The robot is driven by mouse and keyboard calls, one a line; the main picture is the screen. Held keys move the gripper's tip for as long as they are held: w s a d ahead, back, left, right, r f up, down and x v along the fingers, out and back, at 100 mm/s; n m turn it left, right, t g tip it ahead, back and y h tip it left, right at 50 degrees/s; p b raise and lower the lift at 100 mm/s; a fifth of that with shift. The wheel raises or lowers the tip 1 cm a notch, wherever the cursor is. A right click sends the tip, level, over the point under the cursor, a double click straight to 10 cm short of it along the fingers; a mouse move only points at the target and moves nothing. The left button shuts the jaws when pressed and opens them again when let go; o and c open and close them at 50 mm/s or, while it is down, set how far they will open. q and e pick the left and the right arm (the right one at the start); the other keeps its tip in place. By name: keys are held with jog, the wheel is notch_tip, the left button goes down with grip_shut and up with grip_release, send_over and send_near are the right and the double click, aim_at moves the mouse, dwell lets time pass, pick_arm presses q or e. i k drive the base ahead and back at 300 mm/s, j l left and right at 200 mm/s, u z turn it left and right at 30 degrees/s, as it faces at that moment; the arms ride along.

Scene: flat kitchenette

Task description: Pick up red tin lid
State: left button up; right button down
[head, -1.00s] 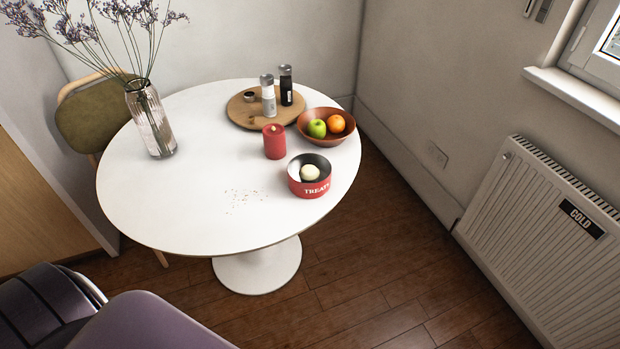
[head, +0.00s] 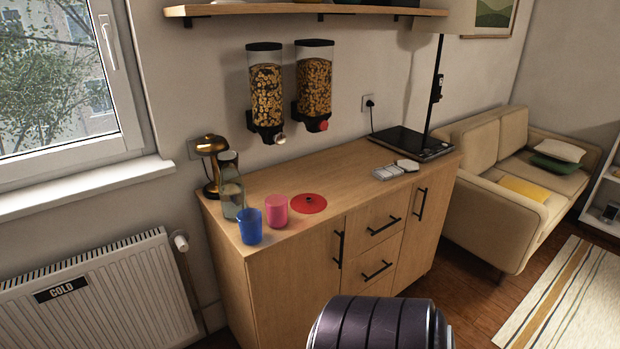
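The red tin lid (head: 309,203) lies flat on top of the wooden sideboard (head: 352,168), near its front edge. It is a round red disc with a small knob in the middle. It sits just right of a pink cup (head: 275,210) and nothing covers it. Neither of my grippers is in view. A dark ribbed part of my own body shows at the bottom of the head view, in front of the sideboard.
A blue cup (head: 249,226), a glass bottle (head: 232,190) and a brass lamp (head: 210,160) stand left of the lid. Two cereal dispensers (head: 265,90) hang above. A radiator (head: 110,300) is at left, a sofa (head: 510,190) at right. The sideboard top right of the lid is mostly clear.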

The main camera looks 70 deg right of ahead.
aim_at(307, 203)
jog(key=z, duration=2.25)
jog(key=u, duration=3.3)
jog(key=z, duration=1.55)
jog(key=i+z, duration=0.15)
jog(key=z, duration=0.7)
jog(key=i+z, duration=0.15)
jog(key=z, duration=0.7)
jog(key=i+j+z, duration=0.25)
jog(key=z, duration=0.15)
jog(key=i+j+z, duration=0.2)
jog(key=j+z, duration=0.15)
jog(key=i+j+z, duration=0.15)
jog(key=j+z, duration=0.6)
jog(key=i+j, duration=0.05)
jog(key=j, duration=0.05)
